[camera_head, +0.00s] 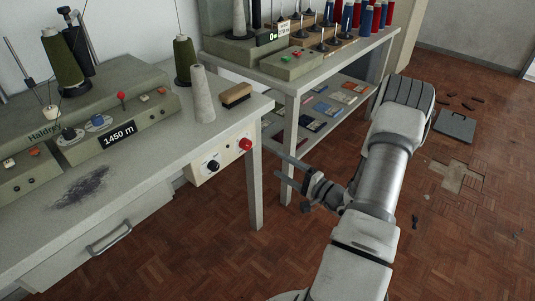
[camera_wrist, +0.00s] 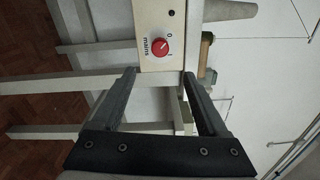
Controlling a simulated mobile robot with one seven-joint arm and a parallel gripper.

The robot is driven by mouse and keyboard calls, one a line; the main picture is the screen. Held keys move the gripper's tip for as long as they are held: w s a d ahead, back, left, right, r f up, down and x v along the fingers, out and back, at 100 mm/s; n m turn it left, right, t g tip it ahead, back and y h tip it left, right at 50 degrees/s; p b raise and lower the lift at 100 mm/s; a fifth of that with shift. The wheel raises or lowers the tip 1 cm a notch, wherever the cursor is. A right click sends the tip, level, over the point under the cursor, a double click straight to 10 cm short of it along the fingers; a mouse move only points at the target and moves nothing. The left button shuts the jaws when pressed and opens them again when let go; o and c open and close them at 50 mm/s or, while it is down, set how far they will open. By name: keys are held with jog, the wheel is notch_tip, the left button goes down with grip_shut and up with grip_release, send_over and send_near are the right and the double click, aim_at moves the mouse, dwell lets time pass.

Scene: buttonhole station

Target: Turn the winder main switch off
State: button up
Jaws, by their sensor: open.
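The main switch is a red round knob (camera_wrist: 160,47) on a cream panel (camera_wrist: 150,18), with a "mains" label and 0 and 1 marks beside it. A pale mark shows on the knob, but I cannot tell for sure which mark it points at. In the head view the red knob (camera_head: 245,144) is on the switch box (camera_head: 228,158) under the right end of the winder table. My gripper (camera_head: 278,163) is open and empty, to the right of the box and apart from it. In the wrist view my gripper (camera_wrist: 160,76) has the knob ahead, between its finger lines.
A black knob (camera_head: 213,165) sits left of the red one. Above are a grey cone (camera_head: 202,95) and a brush (camera_head: 236,95) on the winder table (camera_head: 150,150). A second table (camera_head: 335,60) with a lower shelf stands behind my gripper. The floor in front is open.

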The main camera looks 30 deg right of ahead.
jog(key=shift+v, duration=2.25)
